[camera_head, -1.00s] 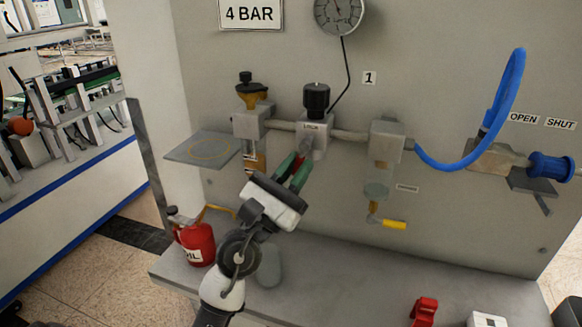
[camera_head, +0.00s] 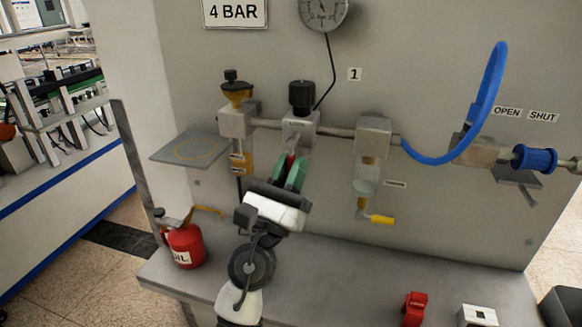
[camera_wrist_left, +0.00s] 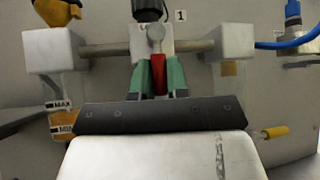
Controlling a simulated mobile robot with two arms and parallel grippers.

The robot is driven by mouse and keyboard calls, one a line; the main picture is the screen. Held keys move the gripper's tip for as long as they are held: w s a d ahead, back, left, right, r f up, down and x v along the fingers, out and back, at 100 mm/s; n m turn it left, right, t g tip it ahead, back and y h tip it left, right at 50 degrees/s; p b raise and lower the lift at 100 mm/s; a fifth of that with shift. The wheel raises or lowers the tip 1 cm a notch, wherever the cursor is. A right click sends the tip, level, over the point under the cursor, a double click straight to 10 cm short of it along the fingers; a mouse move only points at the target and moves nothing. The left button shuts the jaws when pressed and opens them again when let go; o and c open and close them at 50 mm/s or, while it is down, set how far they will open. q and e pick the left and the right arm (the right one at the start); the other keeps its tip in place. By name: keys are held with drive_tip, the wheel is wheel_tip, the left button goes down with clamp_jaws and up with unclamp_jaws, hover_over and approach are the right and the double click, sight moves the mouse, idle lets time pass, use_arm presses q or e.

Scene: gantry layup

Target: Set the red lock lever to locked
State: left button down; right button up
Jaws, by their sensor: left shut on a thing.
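The red lock lever (camera_wrist_left: 159,82) hangs down below a round grey pivot on the regulator block (camera_wrist_left: 151,44) in the left wrist view. My left gripper (camera_head: 290,168) is shut on the lever, with one green finger on each side of it. In the head view, only a little red of the lever (camera_head: 291,160) shows between the fingers. The regulator block with its black knob (camera_head: 302,95) stands just above the fingertips. The lock label is not readable now. My right gripper is not in view.
A lubricator with an amber bowl (camera_head: 237,95) is left of the regulator, and a filter with a yellow-handled drain (camera_head: 378,219) is right. A red oil can (camera_head: 186,245) and a red clip-like part (camera_head: 414,308) stand on the bench (camera_head: 330,275). A blue hose (camera_head: 490,90) loops at right.

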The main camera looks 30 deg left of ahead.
use_arm(q)
drive_tip(key=c, duration=1.1)
unclamp_jaws()
drive_tip(key=b+v, duration=0.6)
drive_tip(key=v, duration=0.4)
drive_tip(key=shift+s+f+b, duration=0.3)
